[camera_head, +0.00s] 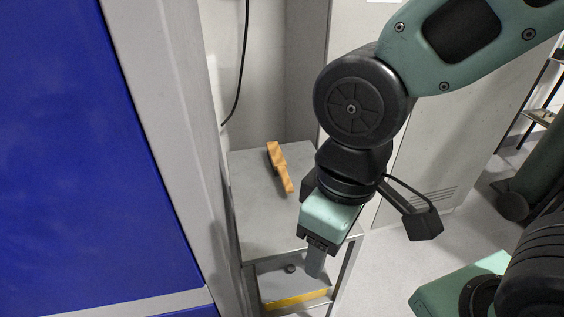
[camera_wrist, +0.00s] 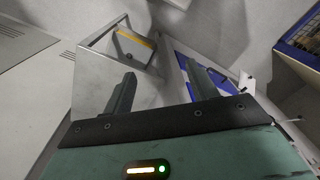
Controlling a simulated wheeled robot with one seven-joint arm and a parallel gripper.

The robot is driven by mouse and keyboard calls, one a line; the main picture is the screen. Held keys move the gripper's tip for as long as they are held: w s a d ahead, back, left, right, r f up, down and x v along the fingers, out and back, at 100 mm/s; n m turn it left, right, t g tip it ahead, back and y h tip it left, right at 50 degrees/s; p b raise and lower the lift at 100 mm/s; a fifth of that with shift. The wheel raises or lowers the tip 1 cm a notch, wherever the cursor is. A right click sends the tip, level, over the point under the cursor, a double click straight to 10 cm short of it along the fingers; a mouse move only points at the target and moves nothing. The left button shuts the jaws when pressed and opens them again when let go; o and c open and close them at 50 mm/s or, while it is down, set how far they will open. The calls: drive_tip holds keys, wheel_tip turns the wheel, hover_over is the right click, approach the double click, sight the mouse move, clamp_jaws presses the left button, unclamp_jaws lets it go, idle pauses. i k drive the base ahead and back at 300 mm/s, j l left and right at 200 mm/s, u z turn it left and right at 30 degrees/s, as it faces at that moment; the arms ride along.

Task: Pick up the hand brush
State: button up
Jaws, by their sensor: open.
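The hand brush (camera_head: 279,167) has an orange-brown wooden body and lies on the grey top of a small stand (camera_head: 255,215), near its back. My gripper (camera_head: 315,262) hangs over the front right of the stand, pointing down, closer to the camera than the brush and apart from it. In the wrist view my gripper (camera_wrist: 162,84) has its two fingers spread with nothing between them. I cannot make out the brush in the wrist view; the stand's grey top (camera_wrist: 92,82) shows beyond the fingers.
A lower shelf with a yellow strip (camera_head: 297,300) holds a small dark round thing (camera_head: 290,268). A large blue panel with a grey frame (camera_head: 165,110) rises close on the left. A black cable (camera_head: 241,75) hangs behind the stand. Grey floor (camera_head: 395,262) is open at right.

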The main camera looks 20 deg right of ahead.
sight(278, 164)
drive_tip(key=k, duration=0.2)
drive_tip(key=k+u, duration=0.25)
drive_tip(key=u, duration=0.2)
drive_tip(key=k+j+u, duration=0.1)
drive_tip(key=u, duration=0.35)
drive_tip(key=i+l+u, duration=0.15)
drive_tip(key=l, duration=0.5)
drive_tip(key=i+l+u, duration=0.2)
drive_tip(key=l, duration=0.45)
drive_tip(key=l+u, duration=0.15)
drive_tip(key=l, duration=0.5)
drive_tip(key=i+l, duration=0.1)
drive_tip(key=l, duration=1.15)
